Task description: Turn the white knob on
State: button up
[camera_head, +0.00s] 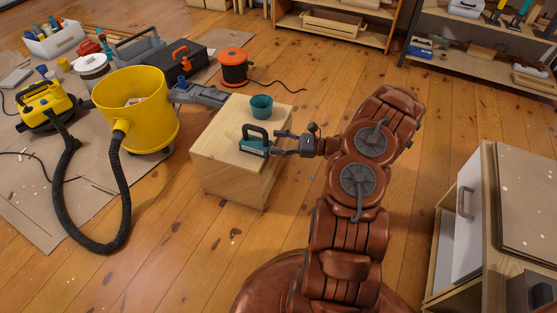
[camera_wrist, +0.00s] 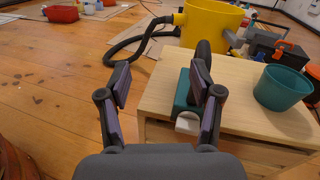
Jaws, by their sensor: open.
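A teal tool with a black handle (camera_head: 254,140) stands on a wooden box (camera_head: 235,172). In the wrist view its teal body (camera_wrist: 183,94) shows partly behind my right finger. The white knob (camera_wrist: 187,122) is at the near end of the tool, low and close to the box's front edge. In the head view I cannot make out the knob. In the head view my gripper (camera_head: 278,146) is just right of the tool.
A teal cup (camera_head: 261,106) stands on the box behind the tool. A yellow vacuum drum (camera_head: 137,108) with a black hose stands left of the box. An orange cable reel (camera_head: 233,67) is behind. A cabinet with a white drawer (camera_head: 468,208) is at right. Open floor surrounds the box's front.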

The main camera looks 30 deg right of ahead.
jog(key=s+d+f+m+t+h+b, duration=0.2)
jog(key=d+f+m+t+h+b, duration=0.15)
jog(key=d+f, duration=0.5)
jog(key=w+a+f+b, duration=0.1)
jog(key=w+a, duration=0.4)
jog(key=w, duration=0.1)
jog(key=shift+a+f+g+b, duration=0.35)
jog(key=shift+f, duration=0.05)
jog(key=shift+m+y, duration=0.25)
jog(key=c, duration=1.2)
